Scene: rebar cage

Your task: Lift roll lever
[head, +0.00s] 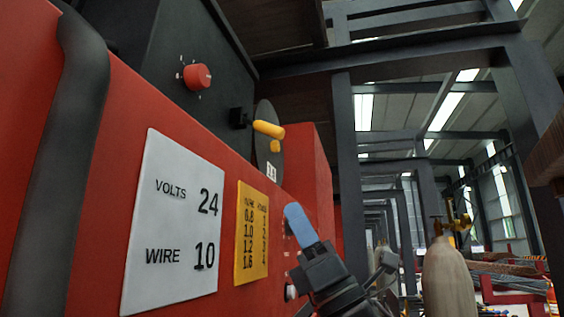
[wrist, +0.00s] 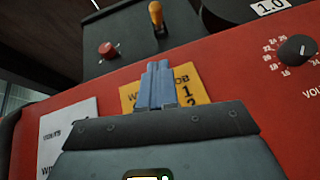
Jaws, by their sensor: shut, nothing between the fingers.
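The roll lever has a yellow handle (head: 268,129) on a dark mount, and it sticks out from the upper part of the red machine in the head view. In the wrist view the yellow handle (wrist: 156,14) stands upright at the top, beyond my fingertips. My gripper (head: 294,210) has blue fingers pressed together with nothing between them. It is below and to the right of the lever in the head view, apart from it. In the wrist view my gripper (wrist: 157,66) overlaps the yellow table card (wrist: 128,94).
A red knob (head: 197,76) sits up left of the lever. A dark disc (head: 262,160) with a small number label is beside the lever. A white panel (head: 172,228) reads VOLTS 24, WIRE 10. A black dial (wrist: 297,48) is at right. A gas cylinder (head: 448,280) stands at right.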

